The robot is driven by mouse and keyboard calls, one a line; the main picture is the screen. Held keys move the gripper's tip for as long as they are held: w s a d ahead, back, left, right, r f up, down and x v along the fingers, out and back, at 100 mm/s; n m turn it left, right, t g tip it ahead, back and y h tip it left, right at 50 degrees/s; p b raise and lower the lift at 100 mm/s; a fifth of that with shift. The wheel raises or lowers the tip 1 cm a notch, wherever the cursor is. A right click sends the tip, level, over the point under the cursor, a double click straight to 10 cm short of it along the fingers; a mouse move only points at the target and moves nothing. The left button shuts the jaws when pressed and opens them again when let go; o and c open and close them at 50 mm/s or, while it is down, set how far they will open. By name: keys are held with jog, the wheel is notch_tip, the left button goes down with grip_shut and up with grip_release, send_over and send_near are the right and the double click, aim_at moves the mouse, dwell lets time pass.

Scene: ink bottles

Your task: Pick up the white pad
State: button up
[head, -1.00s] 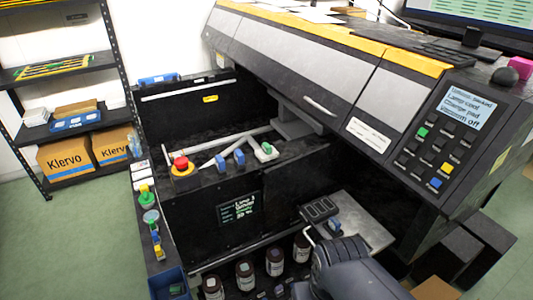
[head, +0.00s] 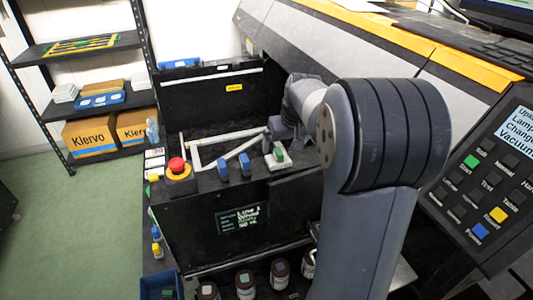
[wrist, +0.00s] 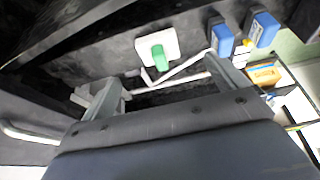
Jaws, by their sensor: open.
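The white pad (head: 277,159) is a small white block with a green grip on top. It lies on the dark ledge of the machine, right of two blue-handled pieces. In the wrist view the white pad (wrist: 143,43) shows at upper middle, beyond the fingers. My gripper (head: 272,133) is just above and behind the pad in the head view, partly hidden by my own arm. In the wrist view my gripper (wrist: 166,84) has its two fingers wide apart with nothing between them. The pad is apart from the fingers.
Two blue-handled pieces (head: 233,168) stand close left of the pad. A red emergency button (head: 177,165) is further left. A pale bar (head: 228,146) lies behind them. Dark bottles (head: 245,284) stand below the ledge. The printer's sloping cover (head: 380,58) rises on the right.

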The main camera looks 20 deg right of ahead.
aim_at(280, 153)
jog(key=x, duration=0.5)
jog(key=shift+w+d+f, duration=0.15)
jog(key=shift+w+f, duration=0.05)
jog(key=shift+w, duration=0.35)
jog(key=shift+w+d+r+p+x, duration=0.15)
jog(key=shift+p+x, duration=0.1)
jog(key=shift+x, duration=0.6)
jog(key=shift+w+p+x, duration=0.2)
jog(key=shift+x, duration=0.65)
jog(key=shift+w+d+r+p+x, duration=0.15)
jog(key=shift+p+x, duration=0.1)
jog(key=shift+x, duration=0.6)
jog(key=shift+a+f, duration=0.1)
jog(key=shift+c, duration=0.5)
jog(key=c, duration=1)
jog(key=shift+o, duration=0.2)
